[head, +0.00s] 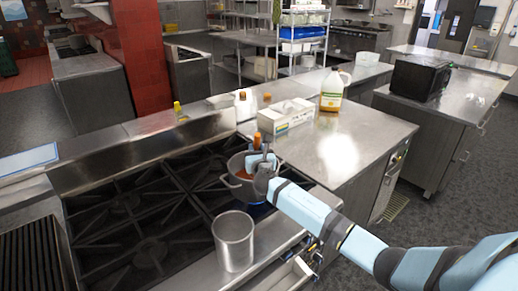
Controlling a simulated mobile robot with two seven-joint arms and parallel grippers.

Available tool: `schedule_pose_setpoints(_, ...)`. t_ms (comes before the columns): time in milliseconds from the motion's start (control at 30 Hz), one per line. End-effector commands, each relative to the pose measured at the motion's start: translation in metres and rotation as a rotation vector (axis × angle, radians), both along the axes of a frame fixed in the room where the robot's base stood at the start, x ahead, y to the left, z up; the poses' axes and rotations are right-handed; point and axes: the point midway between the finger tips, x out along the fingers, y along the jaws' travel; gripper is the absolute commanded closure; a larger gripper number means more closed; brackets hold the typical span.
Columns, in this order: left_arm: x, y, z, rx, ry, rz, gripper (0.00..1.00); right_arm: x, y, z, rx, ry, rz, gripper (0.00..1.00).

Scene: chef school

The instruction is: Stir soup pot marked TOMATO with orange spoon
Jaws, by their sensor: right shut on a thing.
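A small metal soup pot (232,183) stands on the right part of the stove, with orange-red soup partly visible inside. I cannot read any TOMATO mark on it. My right gripper (259,158) is over the pot's right side and hides part of its rim and contents. It is shut on the orange spoon (257,140), whose orange handle end sticks up above the fingers. The spoon's lower end is hidden, so I cannot tell how deep it reaches. My left gripper is out of view.
A tall steel pot (233,243) stands at the stove's front edge, close to the soup pot. A white box (286,117) and a yellow-labelled jug (332,92) stand on the steel counter (345,145) behind. The left burners (140,215) are clear.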

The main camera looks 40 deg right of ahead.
Motion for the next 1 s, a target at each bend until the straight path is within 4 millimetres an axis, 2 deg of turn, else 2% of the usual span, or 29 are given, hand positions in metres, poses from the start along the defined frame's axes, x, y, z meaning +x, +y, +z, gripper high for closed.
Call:
schedule_pose_setpoints(267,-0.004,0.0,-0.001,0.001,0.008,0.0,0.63,0.0,0.0,0.003,0.0,-0.001,0.0,0.99)
schedule_pose_setpoints(567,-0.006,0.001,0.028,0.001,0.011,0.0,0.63,0.0,0.0,0.033,-0.001,-0.001,0.0,0.99)
schedule_pose_setpoints(1000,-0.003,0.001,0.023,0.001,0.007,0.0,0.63,0.0,0.0,0.073,-0.001,-0.003,0.0,0.99)
